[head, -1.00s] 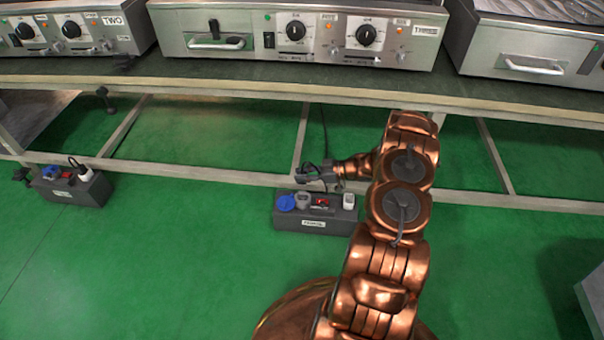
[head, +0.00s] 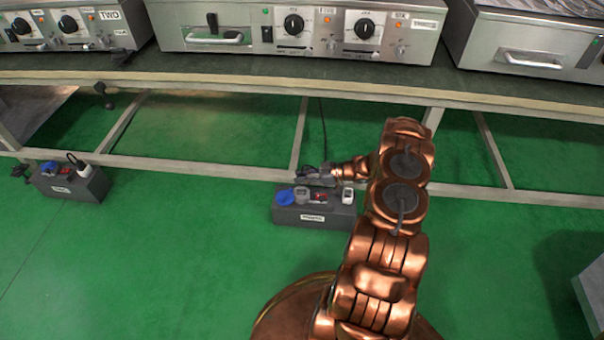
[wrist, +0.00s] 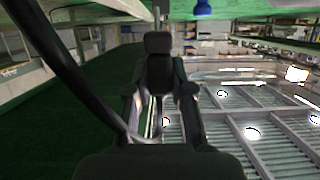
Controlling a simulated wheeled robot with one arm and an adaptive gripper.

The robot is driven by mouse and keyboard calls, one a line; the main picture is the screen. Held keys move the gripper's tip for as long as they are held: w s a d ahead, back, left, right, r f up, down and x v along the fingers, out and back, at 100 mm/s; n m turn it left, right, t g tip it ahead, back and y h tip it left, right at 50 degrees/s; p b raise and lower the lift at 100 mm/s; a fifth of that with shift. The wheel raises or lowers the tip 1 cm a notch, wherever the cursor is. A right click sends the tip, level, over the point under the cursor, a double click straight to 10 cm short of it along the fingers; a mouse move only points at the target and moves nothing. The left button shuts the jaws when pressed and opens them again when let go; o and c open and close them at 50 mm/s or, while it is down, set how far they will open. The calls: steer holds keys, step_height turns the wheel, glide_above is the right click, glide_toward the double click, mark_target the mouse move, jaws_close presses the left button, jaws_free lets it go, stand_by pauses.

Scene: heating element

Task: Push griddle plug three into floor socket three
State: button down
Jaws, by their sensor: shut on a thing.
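Floor socket box three (head: 340,211) is a dark grey box with a white label on the green floor, below the bench. Its top carries a blue round cap (head: 284,197), a grey socket (head: 302,196), a red switch (head: 320,197) and a white piece (head: 348,196). My gripper (head: 310,178) is just above the back of the box top, shut on a dark plug. The plug is mostly hidden in the head view; its black cable (head: 323,130) rises behind the bench edge. In the wrist view the dark plug (wrist: 158,70) sits between my fingers. I cannot tell whether it touches a socket.
Griddle three (head: 300,30) stands on the bench (head: 220,80) above. A low bench rail (head: 230,172) runs behind the box. A second socket box (head: 70,186) with a white plug is at the left. The green floor in front is clear.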

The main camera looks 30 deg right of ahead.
mark_target(302, 185)
steer(key=shift+f, duration=0.8)
steer(key=shift+f+b, duration=0.35)
steer(key=shift+f, duration=1.45)
stand_by(1.7)
steer(key=shift+r, duration=0.2)
steer(key=shift+r+p, duration=0.55)
steer(key=shift+r, duration=0.75)
stand_by(0.8)
steer(key=shift+f, duration=0.4)
stand_by(1.0)
